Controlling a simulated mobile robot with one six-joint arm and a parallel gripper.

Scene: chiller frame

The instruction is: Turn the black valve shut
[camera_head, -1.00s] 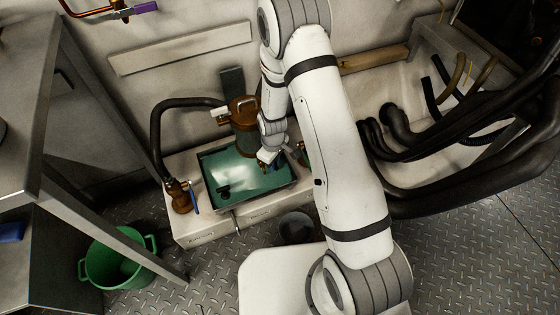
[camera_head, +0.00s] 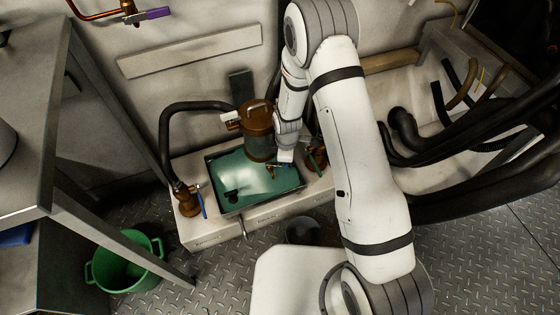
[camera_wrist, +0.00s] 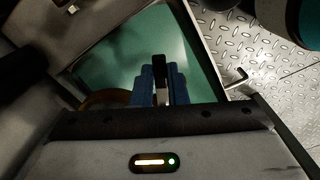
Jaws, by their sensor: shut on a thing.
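My gripper (camera_head: 280,166) is low over the back right part of the green-floored tray, beside the brown-topped cylinder. In the wrist view its blue fingers (camera_wrist: 158,84) are closed around a narrow upright piece with a black end (camera_wrist: 159,61), which looks like the black valve's handle. The lower part of this piece is pale. The valve's body is hidden by the fingers, and its turn angle cannot be told. In the head view the wrist covers most of the grip.
The tray (camera_head: 226,213) sits on a pale base. A brown-topped cylinder (camera_head: 256,125) stands close left of my wrist. A blue-handled valve (camera_head: 203,204) is at the left, with a black hose (camera_head: 166,130). A green bucket (camera_head: 125,265) stands on the floor. Thick black hoses (camera_head: 470,165) crowd the right.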

